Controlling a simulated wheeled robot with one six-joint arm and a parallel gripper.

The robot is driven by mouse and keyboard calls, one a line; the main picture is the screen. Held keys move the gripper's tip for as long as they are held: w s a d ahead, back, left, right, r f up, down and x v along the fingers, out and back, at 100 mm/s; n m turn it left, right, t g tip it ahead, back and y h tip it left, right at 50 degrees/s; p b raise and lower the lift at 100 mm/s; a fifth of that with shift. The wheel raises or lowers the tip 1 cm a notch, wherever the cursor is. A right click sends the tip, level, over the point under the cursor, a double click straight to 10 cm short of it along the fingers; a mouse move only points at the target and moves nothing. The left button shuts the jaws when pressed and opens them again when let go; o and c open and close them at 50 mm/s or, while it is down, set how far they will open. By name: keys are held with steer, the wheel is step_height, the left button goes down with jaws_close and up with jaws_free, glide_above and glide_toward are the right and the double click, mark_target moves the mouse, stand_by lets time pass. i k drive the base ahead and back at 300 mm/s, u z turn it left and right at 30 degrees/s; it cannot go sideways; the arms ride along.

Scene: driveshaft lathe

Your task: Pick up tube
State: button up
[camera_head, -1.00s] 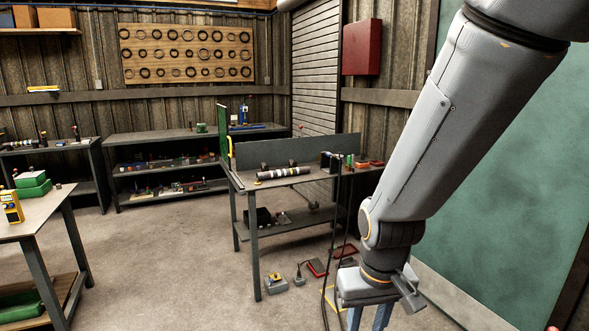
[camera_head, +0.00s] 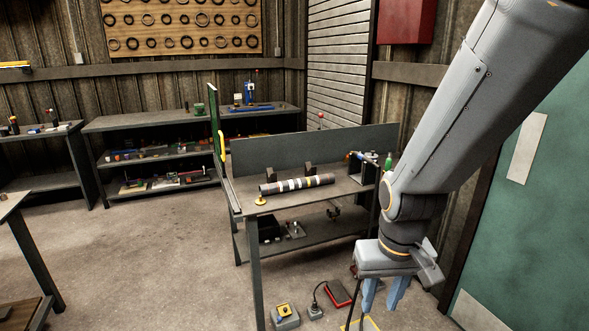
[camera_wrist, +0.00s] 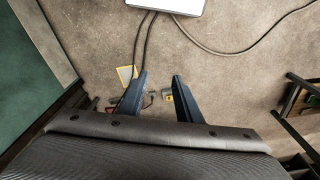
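The tube (camera_head: 297,185), dark with white and yellowish bands, lies on its side on the top of the grey workbench (camera_head: 345,190) in the head view. It is near two small dark blocks (camera_head: 309,171) at its back side. My gripper (camera_head: 382,300) hangs fingers down to the right of the bench front, well apart from the tube and lower than the bench top. The tube is not seen in the wrist view.
A yellow-and-grey box (camera_head: 285,316) and a red tray (camera_head: 337,293) lie on the floor before the bench. Dark cables (camera_wrist: 140,60) run across the floor near my fingers. A green panel (camera_head: 214,130) stands at the bench's left end. Open floor (camera_head: 150,260) lies left of the bench.

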mark_target(280, 187)
steer(key=u, duration=0.05)
steer(key=i, duration=0.45)
steer(key=u, duration=0.5)
steer(key=k, duration=0.5)
steer(key=z, duration=0.35)
steer(key=i, duration=0.7)
steer(key=z, duration=0.7)
steer(key=i, duration=0.7)
steer(key=u, duration=0.7)
steer(key=i, duration=0.95)
steer(key=u, duration=0.95)
